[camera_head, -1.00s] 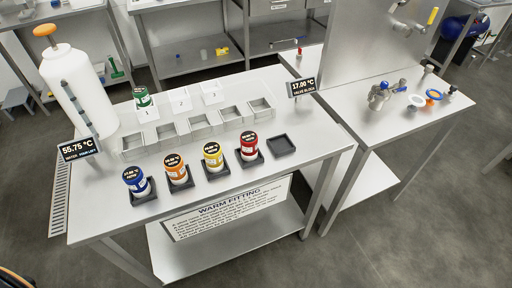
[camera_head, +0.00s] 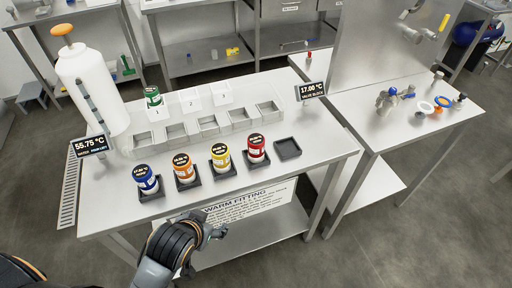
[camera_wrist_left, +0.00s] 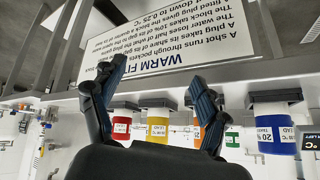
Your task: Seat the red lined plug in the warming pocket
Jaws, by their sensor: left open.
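The red plug (camera_head: 256,148) stands upright in a black holder on the steel table, right of the yellow plug. It also shows in the left wrist view (camera_wrist_left: 121,127), where the picture is upside down. A row of square metal pockets (camera_head: 207,123) runs behind the plugs; all look empty. I cannot tell which one is the warming pocket. My left gripper (camera_head: 212,232) is low in front of the table's front edge, below the plugs. Its two fingers (camera_wrist_left: 158,78) are apart with nothing between them. My right gripper is not in view.
Blue (camera_head: 146,180), orange (camera_head: 185,168) and yellow (camera_head: 220,156) plugs stand in black holders. An empty black holder (camera_head: 288,149) is at the right. A green plug (camera_head: 153,96) stands behind the pockets. A white tank (camera_head: 90,90) and displays flank the row. A sign (camera_head: 240,207) hangs below the edge.

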